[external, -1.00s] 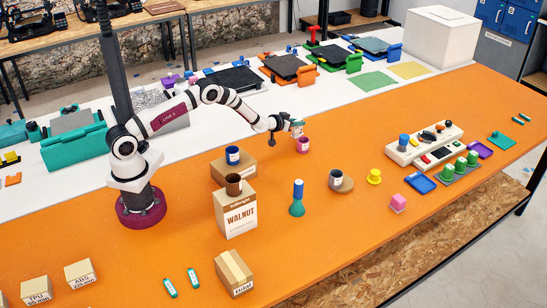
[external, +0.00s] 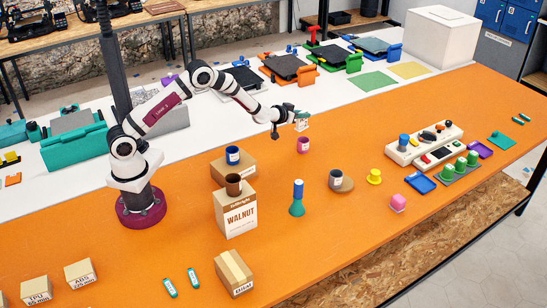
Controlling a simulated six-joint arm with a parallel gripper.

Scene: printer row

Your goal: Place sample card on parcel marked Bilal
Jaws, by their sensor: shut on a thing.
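My gripper (external: 299,120) is raised above the orange table, over and slightly left of a small magenta cup (external: 303,145). It is shut on a small pale piece, the sample card (external: 302,126), which hangs clear above the cup; its details are too small to read. A cardboard parcel (external: 232,268) with a pale tape strip lies near the front edge, left of centre; the small label on its front appears to read Bilal. Its top is bare. My gripper is far behind and to the right of this parcel.
A tall WALNUT box (external: 238,213) with a brown cup (external: 233,184) on top stands between. Behind it, another cardboard parcel (external: 245,171) bears a dark blue cup (external: 232,155). A blue-and-green bottle (external: 297,200) and a cup on a round coaster (external: 347,190) stand nearby. Front centre table is clear.

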